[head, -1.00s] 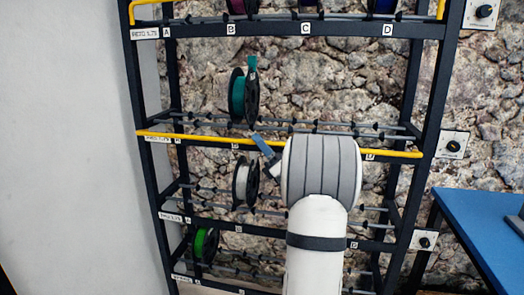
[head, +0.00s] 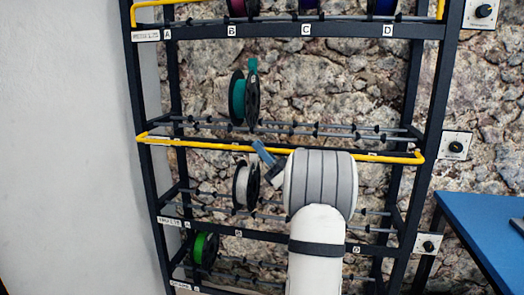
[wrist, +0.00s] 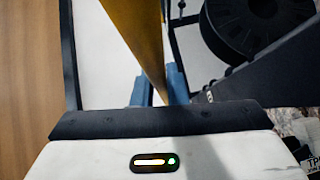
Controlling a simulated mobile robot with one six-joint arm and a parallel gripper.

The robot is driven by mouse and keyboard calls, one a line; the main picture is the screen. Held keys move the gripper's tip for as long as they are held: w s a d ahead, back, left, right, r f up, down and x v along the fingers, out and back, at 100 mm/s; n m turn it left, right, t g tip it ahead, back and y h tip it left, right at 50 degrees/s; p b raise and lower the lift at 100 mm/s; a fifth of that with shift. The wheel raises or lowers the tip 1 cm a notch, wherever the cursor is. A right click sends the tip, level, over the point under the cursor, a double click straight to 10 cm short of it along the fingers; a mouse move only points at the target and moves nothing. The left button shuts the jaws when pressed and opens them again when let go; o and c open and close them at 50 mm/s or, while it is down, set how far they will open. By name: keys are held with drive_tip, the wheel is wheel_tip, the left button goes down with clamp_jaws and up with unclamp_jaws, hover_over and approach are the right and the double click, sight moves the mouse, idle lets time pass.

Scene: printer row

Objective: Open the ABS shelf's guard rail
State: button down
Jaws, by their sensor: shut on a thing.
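A yellow guard rail (head: 200,145) runs across the front of the shelf that holds a teal spool (head: 238,97). The rail stands forward of and slightly below the shelf's front edge, with short yellow end arms running back to the frame. My gripper (head: 262,153) is shut on the rail left of its middle; my arm hides part of the rail to the right. In the wrist view the rail (wrist: 140,30) passes between my blue fingers (wrist: 160,92). The shelf's label is too small to read, so I cannot confirm it says ABS.
A white or grey spool (head: 245,185) sits just below my gripper, and a green spool (head: 204,247) sits lower left. The top shelf has its own yellow rail (head: 146,4). A blue table (head: 490,235) stands at the right. Wall dials (head: 455,146) line the right side.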

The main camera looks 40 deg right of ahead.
drive_tip(key=c, duration=1.5)
unclamp_jaws()
drive_tip(key=shift+o, duration=0.2)
drive_tip(key=b+v, duration=0.4)
drive_tip(key=v, duration=0.4)
drive_tip(key=shift+b, duration=0.3)
drive_tip(key=shift+w, duration=0.1)
